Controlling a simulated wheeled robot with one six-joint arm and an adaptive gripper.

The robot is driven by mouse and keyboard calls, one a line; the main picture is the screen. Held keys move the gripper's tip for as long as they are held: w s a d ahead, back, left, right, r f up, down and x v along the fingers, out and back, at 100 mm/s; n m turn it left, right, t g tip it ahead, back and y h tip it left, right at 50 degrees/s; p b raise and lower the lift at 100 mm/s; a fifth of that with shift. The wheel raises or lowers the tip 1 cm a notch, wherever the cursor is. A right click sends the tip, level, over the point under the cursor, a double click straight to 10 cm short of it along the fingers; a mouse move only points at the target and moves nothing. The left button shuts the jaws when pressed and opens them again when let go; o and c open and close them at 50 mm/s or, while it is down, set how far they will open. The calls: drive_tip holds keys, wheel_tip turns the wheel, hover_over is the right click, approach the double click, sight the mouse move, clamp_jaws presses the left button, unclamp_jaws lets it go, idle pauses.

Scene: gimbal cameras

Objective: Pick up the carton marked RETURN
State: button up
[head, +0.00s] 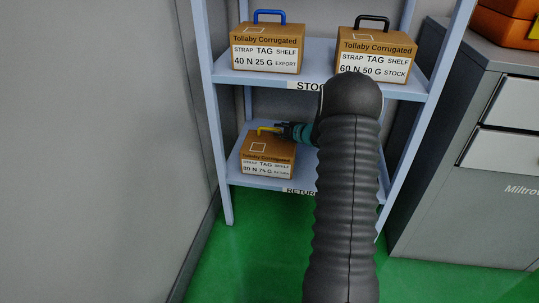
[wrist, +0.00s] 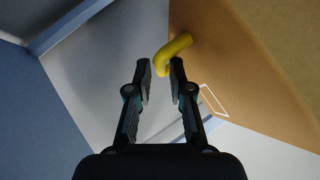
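The carton marked RETURN (head: 267,158) sits on the lower shelf, brown with a white label and a yellow strap handle (head: 265,130) on top. My gripper (head: 284,130) is at the right side of this handle. In the wrist view my gripper (wrist: 160,75) is open. The handle's bent yellow end (wrist: 172,52) shows at the fingertips, partly between them, with a gap at the left finger; whether the right finger touches it I cannot tell. The carton's brown side (wrist: 255,75) fills the right of that view. My arm hides part of the shelf.
On the upper shelf (head: 318,54) stand an EXPORT carton (head: 268,40) with a blue handle and a STOCK carton (head: 375,45) with a black handle. Shelf posts flank the carton. A grey drawer cabinet (head: 480,150) stands right; a wall (head: 100,150) is left.

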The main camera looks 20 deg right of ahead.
sight(276, 129)
drive_tip(key=shift+x, duration=1.75)
clamp_jaws()
drive_tip(key=shift+r, duration=0.15)
